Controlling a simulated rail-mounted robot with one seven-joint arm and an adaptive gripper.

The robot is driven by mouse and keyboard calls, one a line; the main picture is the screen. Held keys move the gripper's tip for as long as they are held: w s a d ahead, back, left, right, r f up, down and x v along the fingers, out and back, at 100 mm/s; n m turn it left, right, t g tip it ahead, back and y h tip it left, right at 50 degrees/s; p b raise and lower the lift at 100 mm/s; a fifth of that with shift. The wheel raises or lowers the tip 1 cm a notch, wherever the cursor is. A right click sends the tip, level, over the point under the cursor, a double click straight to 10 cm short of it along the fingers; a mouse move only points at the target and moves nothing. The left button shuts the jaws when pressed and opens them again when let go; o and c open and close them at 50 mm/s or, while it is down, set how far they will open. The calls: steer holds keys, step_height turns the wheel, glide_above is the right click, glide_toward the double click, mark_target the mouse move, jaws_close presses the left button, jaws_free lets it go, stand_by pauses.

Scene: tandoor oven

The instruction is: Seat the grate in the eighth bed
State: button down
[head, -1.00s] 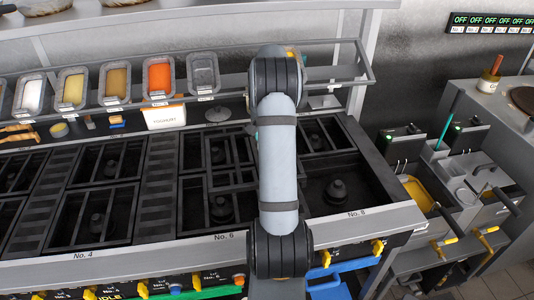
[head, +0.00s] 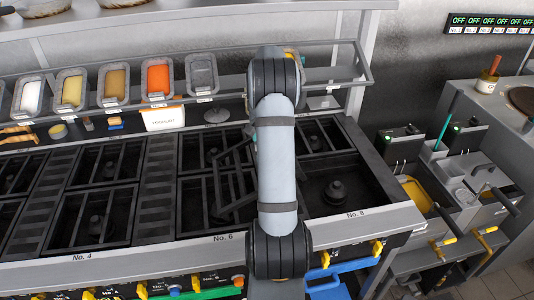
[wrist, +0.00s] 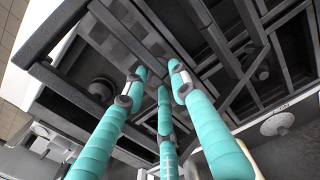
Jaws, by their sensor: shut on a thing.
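The eighth bed (head: 337,196), at the front right above the "No. 8" label in the head view, is open, with its dark round burner bare. It probably also shows at the left of the wrist view (wrist: 103,88). A dark barred grate (head: 234,190) sits turned at an angle over the "No. 6" bed, left of my arm. My gripper (wrist: 157,86) shows in the wrist view as three teal fingers, shut on the grate among overlapping dark bars. In the head view my arm hides the gripper and part of the grate. I cannot tell the grate's height.
Other beds with grates (head: 92,213) lie to the left. A round lid (head: 217,114) lies behind the beds. Fryers (head: 470,190) stand at the right.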

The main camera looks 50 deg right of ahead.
steer(key=shift+r+p, duration=1.8)
steer(key=shift+r, duration=0.3)
steer(key=shift+w, duration=0.1)
